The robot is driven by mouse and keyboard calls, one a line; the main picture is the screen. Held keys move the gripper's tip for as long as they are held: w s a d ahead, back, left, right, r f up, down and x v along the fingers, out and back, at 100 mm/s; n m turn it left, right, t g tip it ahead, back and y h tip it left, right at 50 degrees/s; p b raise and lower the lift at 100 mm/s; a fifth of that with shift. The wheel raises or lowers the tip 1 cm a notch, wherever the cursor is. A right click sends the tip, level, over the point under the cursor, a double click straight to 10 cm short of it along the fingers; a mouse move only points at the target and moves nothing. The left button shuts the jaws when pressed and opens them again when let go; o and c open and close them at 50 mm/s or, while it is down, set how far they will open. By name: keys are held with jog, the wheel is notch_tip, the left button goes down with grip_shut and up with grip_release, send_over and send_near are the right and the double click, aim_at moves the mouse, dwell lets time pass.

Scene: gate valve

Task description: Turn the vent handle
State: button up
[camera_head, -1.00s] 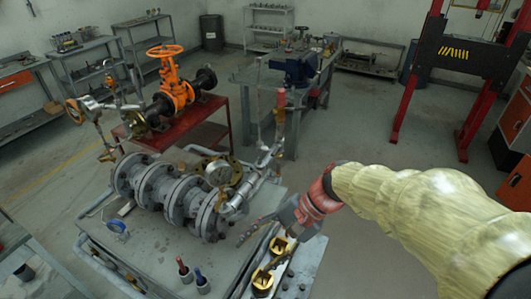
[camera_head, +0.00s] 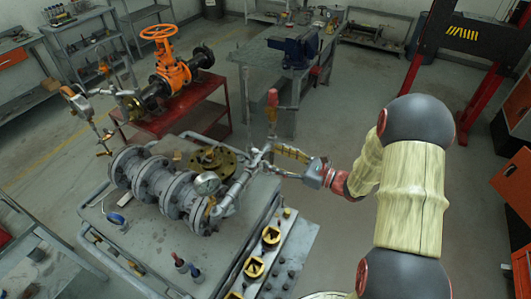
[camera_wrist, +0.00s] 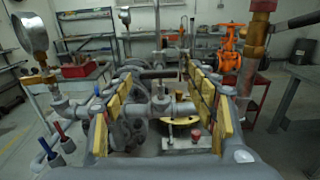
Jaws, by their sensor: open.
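My gripper (camera_head: 279,163) reaches to this valve from the right, with fingers apart. In the wrist view, a dark horizontal bar handle (camera_wrist: 160,74) on a grey valve stem (camera_wrist: 160,92) shows between my yellow-padded fingers (camera_wrist: 158,84). I see no closed grip on it. I cannot tell for certain whether this bar or the red-gripped lever is the vent handle.
An orange gate valve (camera_head: 170,70) stands on a red table (camera_head: 185,110) behind. A rail with yellow fittings (camera_head: 254,266) lies below my gripper. Small red-topped and blue-topped parts (camera_head: 186,266) stand on the bench front. Open floor (camera_head: 345,125) lies to the right.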

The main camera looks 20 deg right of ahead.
aim_at(267, 154)
jog(key=shift+x, duration=2.05)
jog(key=shift+c, duration=0.3)
jog(key=c, duration=1.1)
jog(key=shift+c, duration=0.2)
